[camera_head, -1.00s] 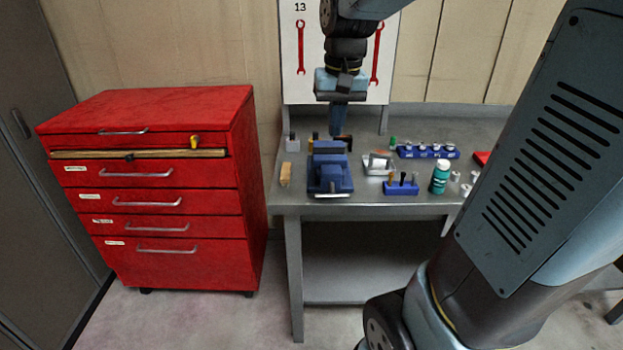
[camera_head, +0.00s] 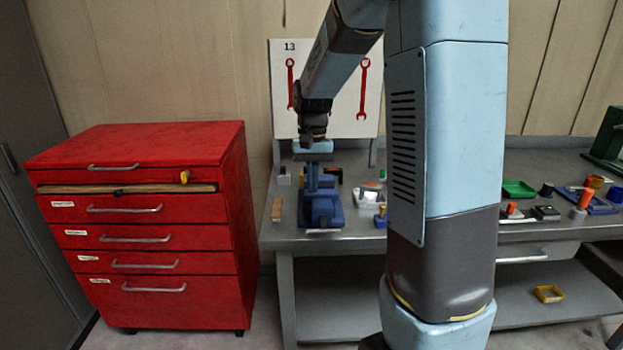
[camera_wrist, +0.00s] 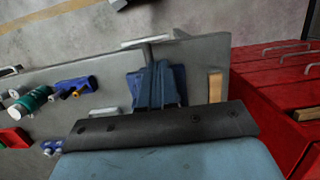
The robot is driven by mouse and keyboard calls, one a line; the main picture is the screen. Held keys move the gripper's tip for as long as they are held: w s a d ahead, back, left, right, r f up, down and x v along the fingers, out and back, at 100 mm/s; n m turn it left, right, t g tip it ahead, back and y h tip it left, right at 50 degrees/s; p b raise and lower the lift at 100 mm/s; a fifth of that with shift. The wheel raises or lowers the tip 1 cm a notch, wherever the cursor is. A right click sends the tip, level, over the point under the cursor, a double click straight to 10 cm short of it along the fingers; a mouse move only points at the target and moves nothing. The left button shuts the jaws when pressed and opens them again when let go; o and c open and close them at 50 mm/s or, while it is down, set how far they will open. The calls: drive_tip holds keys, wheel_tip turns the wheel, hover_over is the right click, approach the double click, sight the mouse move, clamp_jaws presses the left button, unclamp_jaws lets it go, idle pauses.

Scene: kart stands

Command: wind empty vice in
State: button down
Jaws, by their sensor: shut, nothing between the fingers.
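The blue vice (camera_head: 322,210) stands on the left part of the grey bench in the head view. In the wrist view the vice (camera_wrist: 177,84) lies just past my gripper's fingers, which cover part of it. My gripper (camera_head: 312,172) points down over the rear of the vice, with its fingers shut and empty. Whether the fingertips touch the vice I cannot tell. The state of the vice's jaws and its handle cannot be made out clearly.
A red drawer cabinet (camera_head: 140,220) stands left of the bench (camera_head: 350,238). My arm hides the bench's middle. Small parts and a green tray (camera_head: 518,189) sit farther right.

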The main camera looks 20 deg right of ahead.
sight(323, 223)
wheel_tip(323, 223, down, 10)
drive_tip(key=s, duration=0.2)
drive_tip(key=shift+a, duration=0.3)
drive_tip(key=shift+w+d, duration=0.1)
